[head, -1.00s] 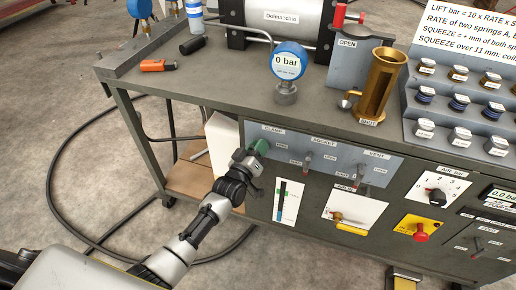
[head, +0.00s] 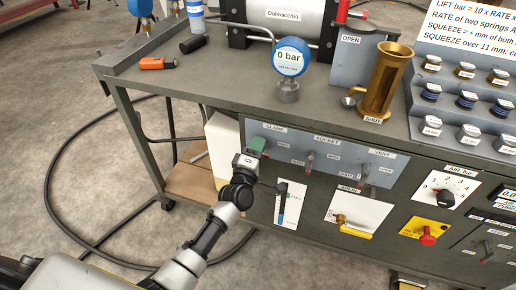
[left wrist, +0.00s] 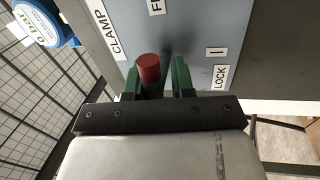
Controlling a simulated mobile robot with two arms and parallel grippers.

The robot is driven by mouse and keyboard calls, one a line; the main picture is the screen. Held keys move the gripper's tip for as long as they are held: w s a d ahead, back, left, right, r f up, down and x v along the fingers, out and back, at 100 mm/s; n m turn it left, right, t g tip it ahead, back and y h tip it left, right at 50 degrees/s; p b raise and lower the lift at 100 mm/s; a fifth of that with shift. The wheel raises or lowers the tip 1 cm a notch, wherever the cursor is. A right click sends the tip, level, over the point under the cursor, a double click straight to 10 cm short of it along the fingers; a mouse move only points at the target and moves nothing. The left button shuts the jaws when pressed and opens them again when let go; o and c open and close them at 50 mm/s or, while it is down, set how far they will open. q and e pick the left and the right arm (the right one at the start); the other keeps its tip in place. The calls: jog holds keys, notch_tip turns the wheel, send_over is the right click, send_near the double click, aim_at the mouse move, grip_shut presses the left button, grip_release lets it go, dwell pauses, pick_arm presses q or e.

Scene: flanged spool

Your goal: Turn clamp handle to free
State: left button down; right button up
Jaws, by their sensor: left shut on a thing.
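The clamp handle shows its red end (left wrist: 148,68) in the left wrist view, between the green fingers of my left gripper (left wrist: 158,78). The gripper is shut on it. In the head view my left gripper (head: 257,146) is at the panel's left end, under the CLAMP label (head: 275,128), and hides the handle. In the left wrist view the LOCK label (left wrist: 220,77) lies right of the fingers. A partly cut-off label starting with F (left wrist: 155,6) is above them. The handle's exact angle is hard to tell. My right gripper is not in view.
The SOCKET lever (head: 309,160) and VENT lever (head: 364,175) are further right on the same panel. A blue gauge (head: 291,57) reading 0 bar stands on the bench above. A yellow-handled valve (head: 354,231) and red knob (head: 428,236) are lower right.

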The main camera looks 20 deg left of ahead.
pick_arm(q)
jog(key=shift+d+r+n, duration=0.1)
jog(key=shift+r+n, duration=0.2)
jog(key=shift+n, duration=0.4)
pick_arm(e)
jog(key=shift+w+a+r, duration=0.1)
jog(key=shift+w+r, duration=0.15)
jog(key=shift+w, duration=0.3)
pick_arm(q)
jog(key=shift+w+r, duration=0.1)
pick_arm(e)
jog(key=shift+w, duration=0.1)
pick_arm(q)
jog(key=c, duration=1.1)
grip_release()
jog(key=shift+f, duration=0.2)
jog(key=shift+s, duration=0.2)
